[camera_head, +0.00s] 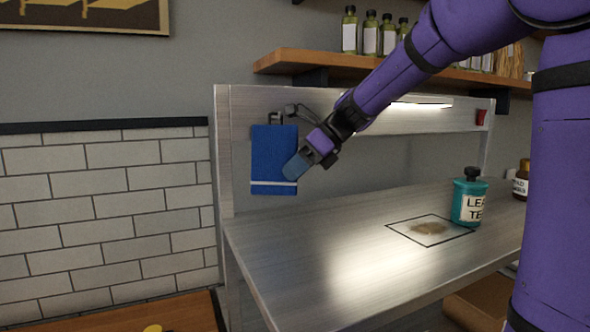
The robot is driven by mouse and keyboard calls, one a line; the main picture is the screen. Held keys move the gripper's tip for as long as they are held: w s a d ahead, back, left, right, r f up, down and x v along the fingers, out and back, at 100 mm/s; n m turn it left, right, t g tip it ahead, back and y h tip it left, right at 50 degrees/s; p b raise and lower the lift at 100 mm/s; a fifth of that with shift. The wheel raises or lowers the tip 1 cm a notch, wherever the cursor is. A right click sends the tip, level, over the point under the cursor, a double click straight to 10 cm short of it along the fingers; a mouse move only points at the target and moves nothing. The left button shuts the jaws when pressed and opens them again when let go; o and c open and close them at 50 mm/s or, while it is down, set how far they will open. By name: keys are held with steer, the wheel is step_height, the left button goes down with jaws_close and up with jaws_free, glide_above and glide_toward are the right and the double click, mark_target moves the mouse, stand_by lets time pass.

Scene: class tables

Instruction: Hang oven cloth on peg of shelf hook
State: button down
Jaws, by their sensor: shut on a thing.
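The oven cloth (266,152) is blue with a white stripe near its bottom edge. It hangs flat and upright at the left end of the steel back panel. The shelf hook (298,109) is a dark metal fitting just above the cloth's upper right corner. Whether the cloth's top loop is around a peg or only beside it is too small to tell. My gripper (299,165) reaches in from the upper right and is shut on the cloth's right side, at its lower half. The fingers hide part of that edge.
A steel table (300,255) stands below, with a teal bottle (469,203) and a brown stain (430,229) inside a dark outline. A wooden shelf (330,60) with several small bottles is above. White tiled wall (100,215) lies to the left. The table's left part is clear.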

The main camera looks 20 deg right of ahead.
stand_by(0.4)
steer(key=c, duration=1.1)
jaws_free()
steer(key=shift+o, duration=0.2)
